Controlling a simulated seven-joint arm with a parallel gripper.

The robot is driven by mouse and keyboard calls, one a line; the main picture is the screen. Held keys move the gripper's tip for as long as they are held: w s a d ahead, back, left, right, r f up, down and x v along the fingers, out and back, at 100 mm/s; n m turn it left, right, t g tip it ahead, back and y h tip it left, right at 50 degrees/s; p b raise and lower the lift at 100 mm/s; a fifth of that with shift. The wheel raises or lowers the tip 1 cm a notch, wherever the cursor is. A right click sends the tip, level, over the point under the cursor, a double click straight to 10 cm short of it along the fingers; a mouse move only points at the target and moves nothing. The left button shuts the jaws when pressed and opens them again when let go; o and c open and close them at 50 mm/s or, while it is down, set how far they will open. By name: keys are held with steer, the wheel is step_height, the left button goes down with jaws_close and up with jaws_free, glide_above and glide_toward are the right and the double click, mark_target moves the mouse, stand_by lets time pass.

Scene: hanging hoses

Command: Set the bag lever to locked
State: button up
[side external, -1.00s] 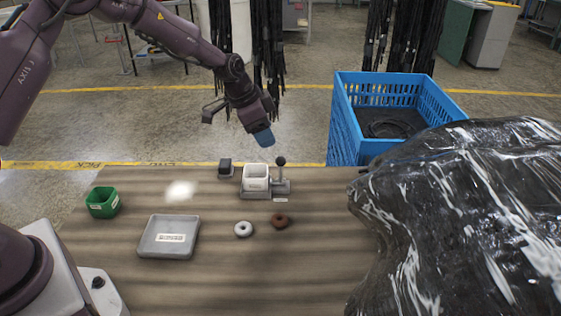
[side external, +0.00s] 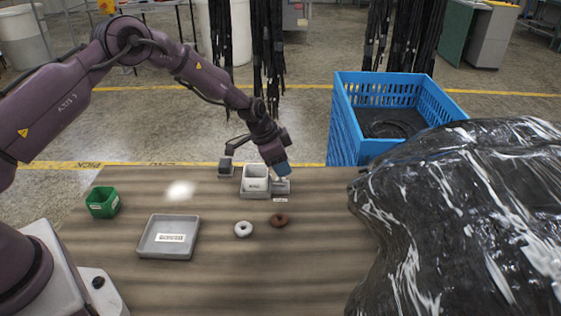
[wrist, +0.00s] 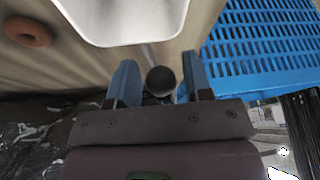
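The bag lever is a grey base (side external: 282,188) with an upright stick and round dark knob, right of a white bin (side external: 256,176). In the side view my gripper (side external: 281,173) is down over it and hides the stick and knob. In the wrist view the dark knob (wrist: 161,81) sits between the two blue fingertips of my gripper (wrist: 159,82), with a gap visible on both sides. The fingers are open around the knob. The white bin's rim also shows in the wrist view (wrist: 125,38). The lever's label is too small to read.
A small dark block (side external: 226,169) stands left of the bin. A white ring (side external: 243,229) and a brown ring (side external: 279,220) lie in front. A grey tray (side external: 150,246) and green box (side external: 103,202) are left. A blue crate (side external: 343,130) and shiny black bundle (side external: 460,220) are right.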

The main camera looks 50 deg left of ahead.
mark_target(280, 197)
jaws_close()
steer(key=shift+d, duration=0.1)
steer(key=s+d+t+y, duration=0.1)
steer(key=m+t+y, duration=0.1)
steer(key=t, duration=0.1)
steer(key=shift+s+d+r+y, duration=0.1)
steer(key=shift+s+d+y, duration=0.25)
steer(key=shift+y, duration=0.05)
steer(key=shift+s+d+f+t+y, duration=0.2)
steer(key=shift+s+d+t+y, duration=0.2)
steer(key=shift+t+y, duration=0.35)
steer(key=shift+s+d+f+m+t+y, duration=0.2)
steer(key=shift+s+m+t+y, duration=0.2)
steer(key=shift+t+y, duration=0.35)
steer(key=shift+t, duration=0.3)
steer(key=shift+o, duration=1.3)
jaws_free()
